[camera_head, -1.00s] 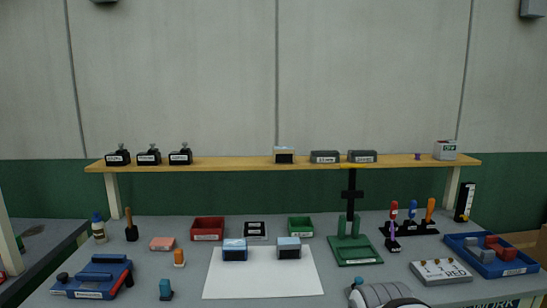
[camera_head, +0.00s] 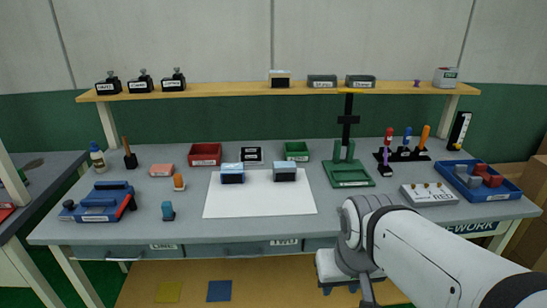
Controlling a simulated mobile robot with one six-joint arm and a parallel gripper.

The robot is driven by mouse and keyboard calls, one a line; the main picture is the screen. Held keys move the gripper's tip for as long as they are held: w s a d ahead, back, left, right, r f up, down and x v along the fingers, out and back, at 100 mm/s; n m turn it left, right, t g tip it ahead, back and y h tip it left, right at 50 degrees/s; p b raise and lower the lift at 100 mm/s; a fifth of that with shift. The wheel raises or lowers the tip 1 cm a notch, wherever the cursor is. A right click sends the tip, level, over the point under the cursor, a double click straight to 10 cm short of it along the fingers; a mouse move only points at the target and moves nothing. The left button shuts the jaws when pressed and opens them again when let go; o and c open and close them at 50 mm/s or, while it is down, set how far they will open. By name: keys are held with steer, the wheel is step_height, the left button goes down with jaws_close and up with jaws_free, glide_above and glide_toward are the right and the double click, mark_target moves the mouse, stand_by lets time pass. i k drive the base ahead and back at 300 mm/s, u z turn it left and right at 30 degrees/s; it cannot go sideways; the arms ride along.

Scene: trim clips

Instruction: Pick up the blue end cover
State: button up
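A small blue piece with a dark base, which looks like the blue end cover (camera_head: 168,210), stands on the grey workbench (camera_head: 130,233) at the front left. It is just left of the white mat (camera_head: 255,207), and nothing touches it. My arm enters from the lower right and bends down in front of the bench. What looks like my gripper (camera_head: 340,286) hangs low before the bench's front edge, well to the right of the blue piece and far from it. Its fingers are too small and dark to tell their opening.
An orange piece (camera_head: 178,181) stands just behind the blue one. A blue fixture (camera_head: 97,203) lies to its left. Two blue-topped boxes (camera_head: 232,173) (camera_head: 284,172) sit on the mat. A green stand (camera_head: 350,175) and blue tray (camera_head: 484,181) are at right. A shelf (camera_head: 215,90) spans the back.

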mark_target(230, 173)
steer(key=u, duration=0.75)
steer(key=i, duration=1.3)
steer(key=z, duration=0.3)
